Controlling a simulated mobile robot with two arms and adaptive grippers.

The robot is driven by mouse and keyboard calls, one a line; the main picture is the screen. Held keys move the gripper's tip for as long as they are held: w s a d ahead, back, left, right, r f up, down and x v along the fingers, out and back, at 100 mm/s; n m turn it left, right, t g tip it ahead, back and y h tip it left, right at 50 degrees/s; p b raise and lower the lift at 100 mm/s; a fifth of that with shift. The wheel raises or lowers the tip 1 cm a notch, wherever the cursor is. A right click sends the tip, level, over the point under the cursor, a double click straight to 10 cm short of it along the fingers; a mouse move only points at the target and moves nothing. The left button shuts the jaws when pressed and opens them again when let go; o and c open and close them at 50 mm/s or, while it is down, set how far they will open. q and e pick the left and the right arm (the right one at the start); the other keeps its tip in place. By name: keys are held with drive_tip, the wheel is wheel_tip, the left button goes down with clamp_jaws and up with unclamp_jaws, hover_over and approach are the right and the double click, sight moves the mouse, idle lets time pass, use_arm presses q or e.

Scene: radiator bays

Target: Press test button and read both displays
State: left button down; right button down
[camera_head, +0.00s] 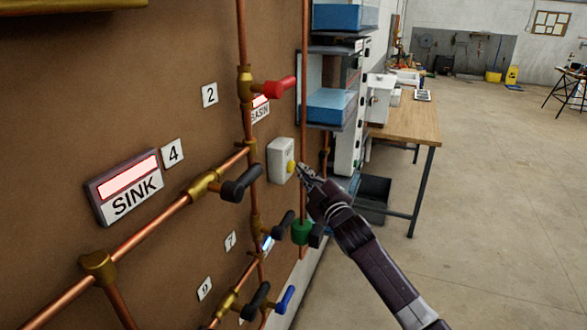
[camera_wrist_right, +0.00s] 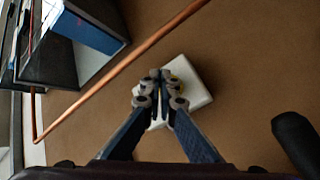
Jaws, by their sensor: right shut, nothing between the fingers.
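The test button is a yellow knob (camera_head: 291,167) on a white box (camera_head: 279,160) fixed to the brown board. My right gripper (camera_head: 303,171) is shut and empty, its tips just right of the yellow button. In the right wrist view the shut fingertips (camera_wrist_right: 160,78) cover much of the white box (camera_wrist_right: 197,90) and most of the button; I cannot tell whether they touch it. The SINK display (camera_head: 128,178) has a lit pale pink panel with no readable figures. The BASIN display (camera_head: 260,107) is lit pink and partly hidden behind a pipe and red-handled valve. My left gripper is not in view.
Copper pipes (camera_head: 180,205) run across the board with black-handled valves (camera_head: 241,183) near the box. A green valve part (camera_head: 302,232) sits below my gripper. A shelf with blue bins (camera_head: 335,106) and a wooden workbench (camera_head: 408,122) stand behind.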

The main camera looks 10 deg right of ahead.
drive_tip(key=shift+w+a, duration=0.3)
drive_tip(key=shift+a, duration=0.1)
idle(0.8)
drive_tip(key=shift+s+d, duration=0.1)
drive_tip(key=shift+d, duration=0.05)
idle(0.3)
drive_tip(key=shift+s+d+p, duration=0.45)
drive_tip(key=shift+s+d, duration=0.05)
drive_tip(key=shift+d, duration=0.1)
drive_tip(key=s+d, duration=0.1)
drive_tip(key=d+p, duration=0.1)
drive_tip(key=s+d+p, duration=0.1)
drive_tip(key=d, duration=0.1)
drive_tip(key=shift+s+d, duration=0.1)
drive_tip(key=shift+s, duration=0.25)
idle(0.5)
